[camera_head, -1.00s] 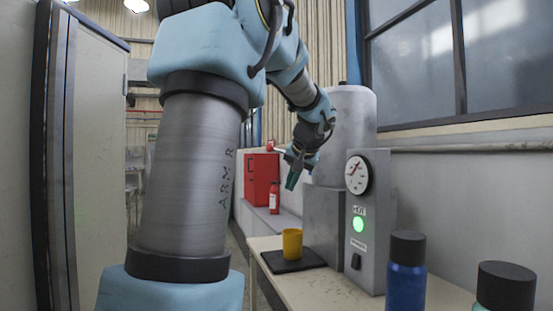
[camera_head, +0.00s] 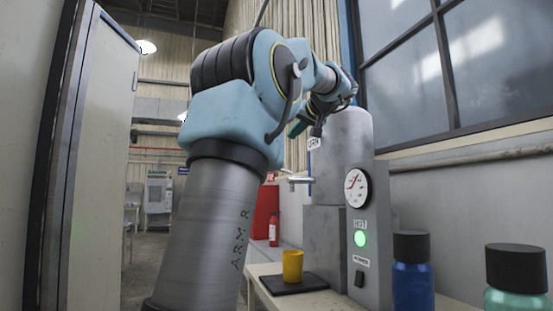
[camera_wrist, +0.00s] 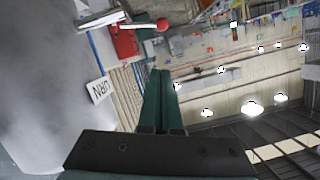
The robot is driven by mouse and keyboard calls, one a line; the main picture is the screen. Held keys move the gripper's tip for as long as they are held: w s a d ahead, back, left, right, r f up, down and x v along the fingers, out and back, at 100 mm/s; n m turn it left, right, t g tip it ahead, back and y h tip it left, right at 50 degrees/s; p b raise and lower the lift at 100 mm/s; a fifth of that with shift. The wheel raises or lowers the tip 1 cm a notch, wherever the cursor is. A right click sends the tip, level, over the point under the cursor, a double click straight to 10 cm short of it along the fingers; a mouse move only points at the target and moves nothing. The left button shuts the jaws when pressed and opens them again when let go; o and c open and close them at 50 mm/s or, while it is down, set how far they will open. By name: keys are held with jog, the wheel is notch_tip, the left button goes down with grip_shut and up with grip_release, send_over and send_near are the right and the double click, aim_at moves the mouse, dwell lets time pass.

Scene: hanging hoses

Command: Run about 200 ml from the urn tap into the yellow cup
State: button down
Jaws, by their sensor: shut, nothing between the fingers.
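The yellow cup (camera_head: 292,266) stands upright on a black mat (camera_head: 303,284) on the bench; its inside level cannot be seen. The grey metal urn (camera_head: 346,150) stands behind it. Its tap (camera_head: 296,181) sticks out to the left above the cup, and no stream shows below it. In the wrist view, a red ball (camera_wrist: 162,25) on a pale stem shows near the urn's label (camera_wrist: 99,90). My gripper (camera_head: 297,129) is high beside the urn's top, above the tap and apart from it. In the wrist view, its green fingers (camera_wrist: 161,75) are together and empty.
A grey control box with a dial (camera_head: 356,188) and green light (camera_head: 360,239) adjoins the urn. A blue bottle (camera_head: 412,275) and a teal bottle (camera_head: 516,280) stand at front right.

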jog(key=s+f+p+x, duration=0.1)
jog(key=f+p+x, duration=0.1)
jog(key=x, duration=1.1)
jog(key=shift+a+f+p, duration=0.15)
jog(key=shift+f+p, duration=0.15)
jog(key=shift+s, duration=0.1)
jog(key=shift+a+f+n+b, duration=0.15)
jog(key=shift+f+n+b, duration=0.15)
jog(key=shift+b, duration=0.6)
jog(key=f+n+b, duration=0.1)
jog(key=b, duration=0.2)
jog(key=f+n+h+b, duration=0.1)
jog(key=f+b, duration=0.1)
jog(key=b, duration=0.2)
jog(key=a+f+n+h+b, duration=0.1)
jog(key=n+b, duration=0.1)
jog(key=b, duration=0.1)
jog(key=shift+s+f+t, duration=0.15)
jog(key=shift+s+t, duration=0.1)
jog(key=shift+t, duration=0.15)
jog(key=shift+a, duration=0.1)
dwell(0.5)
